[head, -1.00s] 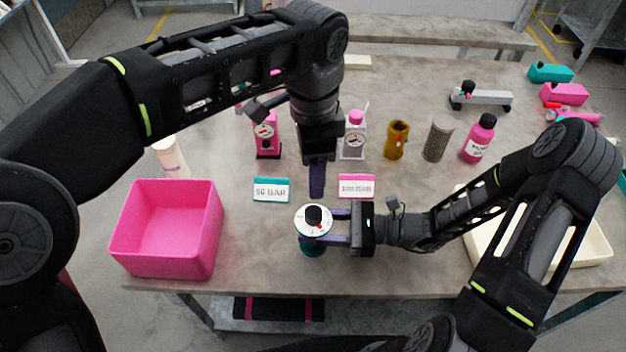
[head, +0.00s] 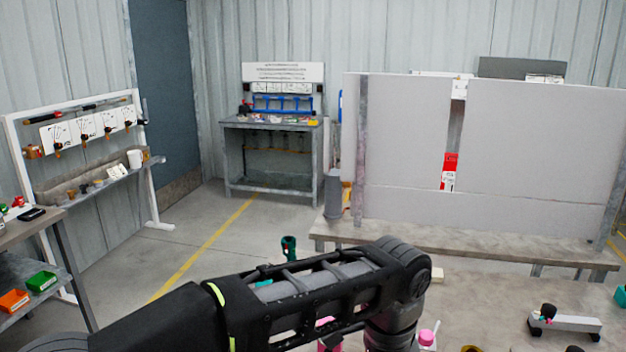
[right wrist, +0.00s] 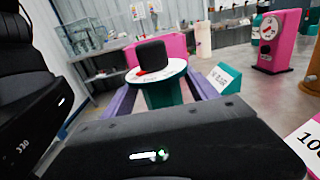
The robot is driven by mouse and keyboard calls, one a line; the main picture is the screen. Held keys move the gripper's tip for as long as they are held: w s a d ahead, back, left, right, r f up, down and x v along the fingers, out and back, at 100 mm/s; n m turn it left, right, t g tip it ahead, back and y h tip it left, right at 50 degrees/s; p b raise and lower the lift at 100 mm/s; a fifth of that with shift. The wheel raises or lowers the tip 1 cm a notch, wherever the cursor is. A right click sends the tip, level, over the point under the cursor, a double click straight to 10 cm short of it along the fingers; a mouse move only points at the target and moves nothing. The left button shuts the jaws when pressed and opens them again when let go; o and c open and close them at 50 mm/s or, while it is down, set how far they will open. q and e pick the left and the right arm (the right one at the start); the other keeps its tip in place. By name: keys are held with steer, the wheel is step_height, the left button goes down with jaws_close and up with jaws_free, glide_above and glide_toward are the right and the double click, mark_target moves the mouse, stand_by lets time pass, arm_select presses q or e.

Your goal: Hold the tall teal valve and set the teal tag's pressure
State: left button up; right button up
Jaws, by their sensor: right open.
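In the right wrist view a teal valve (right wrist: 163,96) stands upright with a white round dial (right wrist: 157,73) and a black knob with a red mark on top. My right gripper (right wrist: 161,88) is open, its two purple fingers on either side of the valve's teal body; I cannot tell if they touch it. The teal-edged tag (right wrist: 223,78) stands just right of the valve, its lettering hard to read here. The valve and tags do not show in the head view.
The head view shows a grey partition (head: 520,150) and a far workbench (head: 270,128).

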steer(key=shift+v, duration=3.75)
